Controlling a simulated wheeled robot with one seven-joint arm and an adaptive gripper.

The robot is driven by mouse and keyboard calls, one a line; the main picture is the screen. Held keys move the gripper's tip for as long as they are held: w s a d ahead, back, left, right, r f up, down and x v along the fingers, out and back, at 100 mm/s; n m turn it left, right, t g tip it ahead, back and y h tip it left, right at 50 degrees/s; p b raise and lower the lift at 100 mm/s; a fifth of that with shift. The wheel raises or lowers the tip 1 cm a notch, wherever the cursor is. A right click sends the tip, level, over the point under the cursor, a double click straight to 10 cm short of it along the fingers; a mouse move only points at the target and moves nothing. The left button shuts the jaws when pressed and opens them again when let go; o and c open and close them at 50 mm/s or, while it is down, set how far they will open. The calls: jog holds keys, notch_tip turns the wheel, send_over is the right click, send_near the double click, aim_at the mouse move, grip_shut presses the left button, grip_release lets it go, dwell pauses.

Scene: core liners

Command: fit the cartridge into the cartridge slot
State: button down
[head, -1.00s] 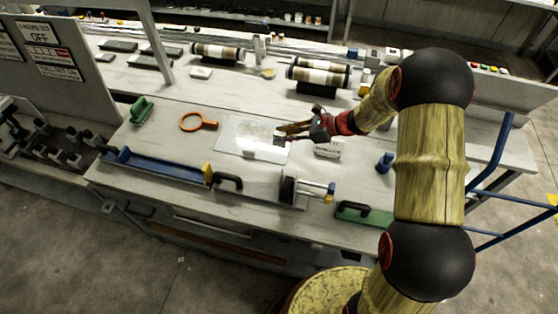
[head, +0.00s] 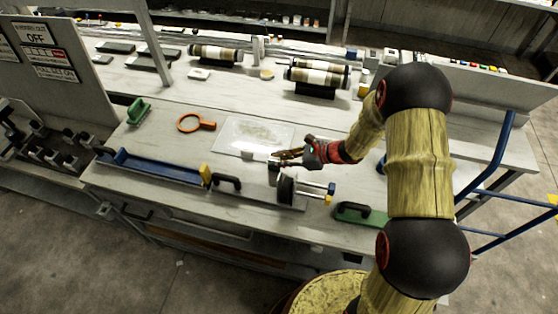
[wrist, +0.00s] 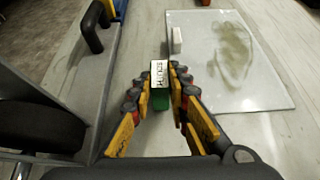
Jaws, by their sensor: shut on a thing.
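My gripper (head: 281,155) is shut on the cartridge (wrist: 159,74), whose printed white face and green lower part show between the fingers in the wrist view. The gripper is over the bench by the near right corner of a clear sheet (head: 256,133). It is just behind a bench device (head: 287,190) with a black round part and a rod with yellow and blue parts. I cannot clearly make out the cartridge slot in either view. The cartridge is small and hard to tell apart from the fingers in the head view.
A long blue tray (head: 155,167) with a black handle (head: 228,182) lies left of the device. An orange ring tool (head: 196,122) and a green-handled tool (head: 139,112) lie farther left. A green block (head: 362,214) is at the front right. Core cylinders (head: 318,75) stand behind.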

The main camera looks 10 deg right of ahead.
jog(key=shift+f, duration=0.2)
jog(key=c, duration=1.7)
grip_release()
jog(key=shift+r, duration=0.15)
